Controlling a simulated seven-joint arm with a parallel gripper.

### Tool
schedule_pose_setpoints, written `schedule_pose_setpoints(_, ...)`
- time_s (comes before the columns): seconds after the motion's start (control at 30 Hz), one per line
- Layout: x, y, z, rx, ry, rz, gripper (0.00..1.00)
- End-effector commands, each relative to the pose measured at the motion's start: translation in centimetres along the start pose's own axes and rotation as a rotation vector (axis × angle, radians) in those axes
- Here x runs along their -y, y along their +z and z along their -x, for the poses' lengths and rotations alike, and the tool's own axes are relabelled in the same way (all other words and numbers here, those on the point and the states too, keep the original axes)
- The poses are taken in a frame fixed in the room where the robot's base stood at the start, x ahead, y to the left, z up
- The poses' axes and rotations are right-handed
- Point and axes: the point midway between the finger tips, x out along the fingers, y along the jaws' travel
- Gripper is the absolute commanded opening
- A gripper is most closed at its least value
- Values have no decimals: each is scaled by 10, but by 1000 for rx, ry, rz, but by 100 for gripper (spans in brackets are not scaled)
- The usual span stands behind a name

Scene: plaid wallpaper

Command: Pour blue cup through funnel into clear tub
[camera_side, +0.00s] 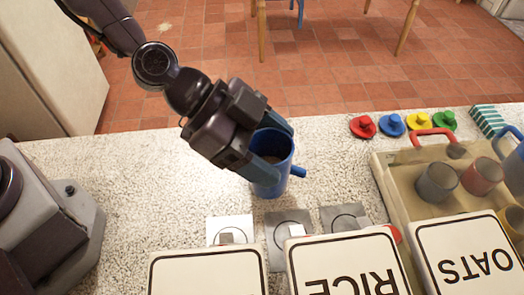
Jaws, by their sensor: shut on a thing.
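The blue cup (273,184) is near the middle of the speckled counter, roughly upright, with its handle pointing right. My gripper (262,152) comes down from the upper left and is shut on the blue cup, with its fingers around the cup's sides near the rim. I cannot tell whether the cup's base touches the counter, and its contents are hidden. I cannot make out a funnel or a clear tub in this view.
Boxes labelled RICE (350,268) and OATS (470,262) stand along the front. Flat square plates (287,226) lie behind them. A beige tray (398,178) with cups is at right. Coloured knobs (392,125) line the back. A grey appliance (60,225) stands left. The counter's left-middle is clear.

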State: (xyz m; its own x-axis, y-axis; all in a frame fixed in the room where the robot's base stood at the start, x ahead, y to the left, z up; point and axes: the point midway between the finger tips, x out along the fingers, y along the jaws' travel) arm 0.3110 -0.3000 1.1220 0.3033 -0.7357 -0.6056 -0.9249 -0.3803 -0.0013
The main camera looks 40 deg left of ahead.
Motion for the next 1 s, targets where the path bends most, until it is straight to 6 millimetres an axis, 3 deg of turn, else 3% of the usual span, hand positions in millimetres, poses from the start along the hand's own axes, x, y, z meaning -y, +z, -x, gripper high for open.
schedule_pose_setpoints(0.1,-18,4,-5,2,-78,49,37)
schedule_pose_setpoints(0.23,-26,3,-3,-1,-165,110,37)
schedule_pose_setpoints(1.0,-39,-20,34,-4,-454,340,37)
